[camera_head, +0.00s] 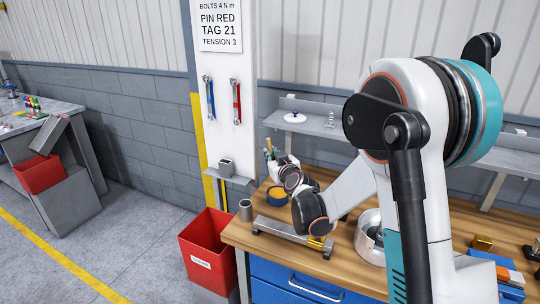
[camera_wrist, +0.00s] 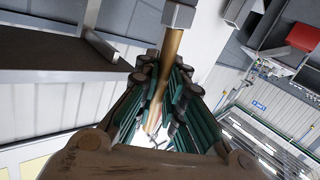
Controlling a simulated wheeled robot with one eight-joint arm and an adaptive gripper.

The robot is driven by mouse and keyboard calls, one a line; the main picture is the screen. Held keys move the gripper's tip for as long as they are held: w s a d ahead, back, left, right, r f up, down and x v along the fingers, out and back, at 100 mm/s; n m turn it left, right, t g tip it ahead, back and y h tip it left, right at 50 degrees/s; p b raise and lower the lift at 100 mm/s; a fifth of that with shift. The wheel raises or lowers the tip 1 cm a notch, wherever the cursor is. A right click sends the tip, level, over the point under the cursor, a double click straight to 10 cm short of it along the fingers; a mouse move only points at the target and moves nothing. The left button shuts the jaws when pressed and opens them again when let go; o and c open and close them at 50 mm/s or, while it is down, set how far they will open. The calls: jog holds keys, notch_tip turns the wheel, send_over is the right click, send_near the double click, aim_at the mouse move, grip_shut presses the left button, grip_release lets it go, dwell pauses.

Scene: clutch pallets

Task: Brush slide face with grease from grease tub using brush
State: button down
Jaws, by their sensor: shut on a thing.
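My gripper (camera_wrist: 158,100) is shut on a slim wooden handle, which I take to be the brush (camera_wrist: 173,48). A grey square block shows at the handle's far end; I cannot tell whether bristles lie beyond it. In the head view my wrist hangs over the back left of the workbench, and my arm hides most of the gripper and brush. A round blue tub with yellow-orange contents, likely the grease tub (camera_head: 278,196), stands just below and left of my wrist. A long grey metal slide (camera_head: 282,231) with a brassy right end lies in front, partly behind my arm.
A grey cup (camera_head: 245,210) stands at the bench's left edge. A silver round housing (camera_head: 369,237) sits right of the slide, partly hidden by my arm. A red bin (camera_head: 208,252) is on the floor at left. A post with a small shelf (camera_head: 229,178) rises behind the bin.

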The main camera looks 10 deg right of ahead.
jog(key=w+f+g+b, duration=0.1)
jog(key=w+f+b, duration=0.2)
jog(key=f, duration=0.4)
jog(key=shift+w+d+n+b, duration=0.15)
jog(key=shift+w+n+b, duration=0.15)
jog(key=shift+n+b, duration=0.15)
jog(key=shift+f+b, duration=0.5)
jog(key=shift+b, duration=0.05)
dwell(2.4)
jog(key=shift+r, duration=0.1)
notch_tip(320, 180, up, 7)
jog(key=p, duration=0.4)
dwell(0.5)
dwell(0.3)
